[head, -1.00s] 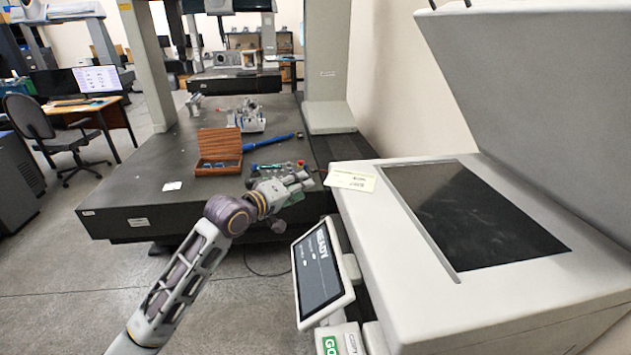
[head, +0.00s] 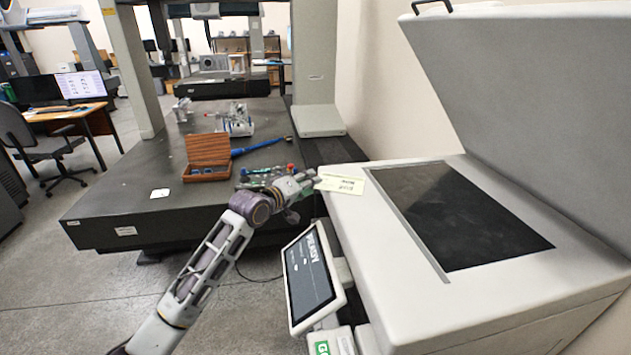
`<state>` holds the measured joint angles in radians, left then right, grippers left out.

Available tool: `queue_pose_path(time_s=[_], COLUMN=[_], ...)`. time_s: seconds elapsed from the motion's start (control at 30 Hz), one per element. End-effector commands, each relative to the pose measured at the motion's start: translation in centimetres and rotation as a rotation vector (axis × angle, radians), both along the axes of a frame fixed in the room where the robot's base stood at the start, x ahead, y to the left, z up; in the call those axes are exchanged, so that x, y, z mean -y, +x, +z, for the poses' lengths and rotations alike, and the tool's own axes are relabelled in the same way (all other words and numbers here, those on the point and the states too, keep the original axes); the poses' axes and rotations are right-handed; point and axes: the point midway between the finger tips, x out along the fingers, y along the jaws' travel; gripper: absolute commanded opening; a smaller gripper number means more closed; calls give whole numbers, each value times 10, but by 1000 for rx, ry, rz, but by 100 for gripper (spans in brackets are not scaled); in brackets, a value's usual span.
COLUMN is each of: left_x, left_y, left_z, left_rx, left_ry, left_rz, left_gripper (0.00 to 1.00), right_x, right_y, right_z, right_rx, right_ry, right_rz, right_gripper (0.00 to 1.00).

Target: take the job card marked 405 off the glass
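The job card (head: 341,184) is a pale yellow slip with dark print, too small to read as 405. It lies at the far left corner of the scanner's white top, beside the dark glass (head: 455,215) and not on it. My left gripper (head: 313,181) is at the card's left end, its fingertips meeting or overlapping the card's edge. Whether the fingers are closed on it cannot be made out. My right gripper is out of view.
The scanner lid (head: 530,90) stands raised. A tilted touchscreen (head: 310,277) is fixed to the scanner's front left. Behind my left arm is a dark measuring table (head: 120,205) with an open wooden box (head: 206,175) and a white card (head: 160,193).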

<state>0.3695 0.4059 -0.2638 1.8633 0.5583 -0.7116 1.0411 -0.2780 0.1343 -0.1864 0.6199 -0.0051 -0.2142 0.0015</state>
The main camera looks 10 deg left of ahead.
Motion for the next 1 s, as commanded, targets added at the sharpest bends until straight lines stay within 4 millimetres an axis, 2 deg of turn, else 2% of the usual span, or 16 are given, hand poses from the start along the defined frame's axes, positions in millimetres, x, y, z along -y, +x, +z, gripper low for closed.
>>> queue_pose_path(time_s=[0.43, 0.93, 1.0], left_x=[15, 18, 18], left_y=[34, 39, 39], left_z=[-7, -9, -9], left_rx=[0, -1, -1], left_ry=[0, 1, 1], left_rz=[0, -1, -1], left_gripper=[40, 40, 31], right_x=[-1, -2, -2], right_y=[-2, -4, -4], right_z=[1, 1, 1], right_rx=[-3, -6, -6], right_ry=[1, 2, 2], right_rz=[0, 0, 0], right_gripper=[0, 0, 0])
